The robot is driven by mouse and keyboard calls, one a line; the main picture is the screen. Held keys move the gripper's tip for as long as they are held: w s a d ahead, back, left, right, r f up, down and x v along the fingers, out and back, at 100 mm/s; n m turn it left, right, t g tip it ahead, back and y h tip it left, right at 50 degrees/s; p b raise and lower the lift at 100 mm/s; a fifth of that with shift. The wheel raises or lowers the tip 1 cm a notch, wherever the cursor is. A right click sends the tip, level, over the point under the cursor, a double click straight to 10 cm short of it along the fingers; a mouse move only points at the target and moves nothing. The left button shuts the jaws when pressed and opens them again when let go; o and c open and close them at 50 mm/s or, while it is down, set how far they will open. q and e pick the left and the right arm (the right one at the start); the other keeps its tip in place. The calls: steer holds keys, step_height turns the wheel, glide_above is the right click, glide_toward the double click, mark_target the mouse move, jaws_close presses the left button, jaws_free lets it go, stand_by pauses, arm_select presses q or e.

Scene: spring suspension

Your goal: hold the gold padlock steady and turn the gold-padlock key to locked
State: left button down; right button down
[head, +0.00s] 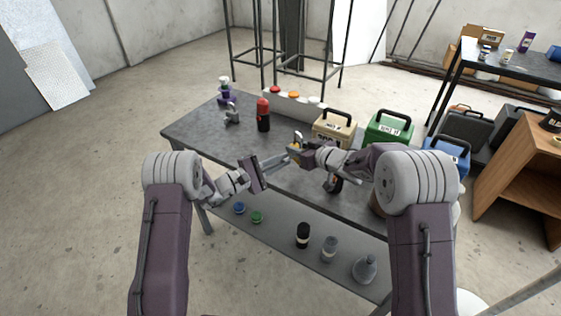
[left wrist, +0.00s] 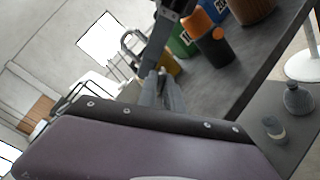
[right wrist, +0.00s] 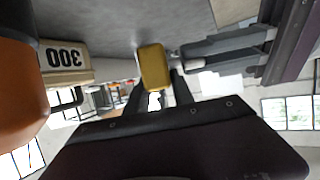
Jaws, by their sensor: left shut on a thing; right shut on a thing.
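The gold padlock (right wrist: 153,67) is between the fingertips of my right gripper (right wrist: 158,88) in the right wrist view. Its gold body (left wrist: 173,66) and grey shackle (left wrist: 130,42) show past my left fingers in the left wrist view. In the head view it is small and partly hidden by my right gripper (head: 297,150). My left gripper (head: 287,160) reaches in from the left, its fingertips close against the padlock's side. I cannot tell the key's angle.
A cream case (head: 333,130) and a green case (head: 388,130) stand at the table's (head: 190,132) back right. A red bottle (head: 263,115) stands farther left. An orange and black object (left wrist: 210,40) is near my right gripper. Several containers sit on the lower shelf.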

arm_select(q)
steer(key=shift+n, duration=5.7)
steer(key=shift+a, duration=0.1)
steer(key=c, duration=1.5)
jaws_free()
steer(key=v, duration=1.2)
arm_select(e)
steer(key=c, duration=1)
jaws_free()
arm_select(q)
steer(key=shift+s, duration=0.1)
